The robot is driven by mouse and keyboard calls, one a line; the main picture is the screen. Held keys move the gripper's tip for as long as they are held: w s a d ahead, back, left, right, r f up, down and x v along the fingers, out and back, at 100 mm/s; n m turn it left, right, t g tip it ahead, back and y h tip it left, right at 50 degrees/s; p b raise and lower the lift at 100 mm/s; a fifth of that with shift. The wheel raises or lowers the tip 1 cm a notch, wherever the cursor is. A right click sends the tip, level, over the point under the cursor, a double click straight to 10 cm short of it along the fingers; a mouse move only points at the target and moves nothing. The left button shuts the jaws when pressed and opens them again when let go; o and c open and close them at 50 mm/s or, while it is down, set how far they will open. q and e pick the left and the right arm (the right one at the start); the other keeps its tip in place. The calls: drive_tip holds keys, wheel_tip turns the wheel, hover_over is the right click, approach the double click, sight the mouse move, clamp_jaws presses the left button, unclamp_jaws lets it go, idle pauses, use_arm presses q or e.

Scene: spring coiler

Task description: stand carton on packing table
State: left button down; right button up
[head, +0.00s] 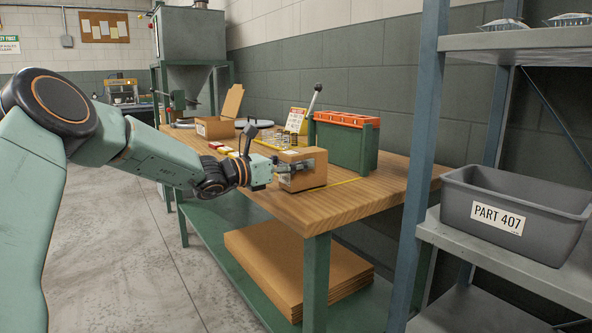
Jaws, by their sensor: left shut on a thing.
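A small brown carton (307,172) is upright at the front of the wooden packing table (360,190), beside a yellow line on the top. My left gripper (284,172) reaches in from the left and is shut on the carton at its left side. The carton's base looks at or very near the tabletop; I cannot tell whether it bears on it. My right gripper is not in view.
An open carton (216,127) stands farther back. Flat cardboard (285,265) lies on the lower shelf. A rack with a grey bin (520,205) stands at the right.

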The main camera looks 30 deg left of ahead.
use_arm(q)
drive_tip(key=shift+w+f, duration=0.1)
drive_tip(key=shift+f, duration=0.1)
drive_tip(key=shift+d+r, duration=0.1)
drive_tip(key=shift+r, duration=0.1)
drive_tip(key=shift+f, duration=0.2)
drive_tip(key=shift+c, duration=2.4)
unclamp_jaws()
drive_tip(key=shift+f, duration=0.1)
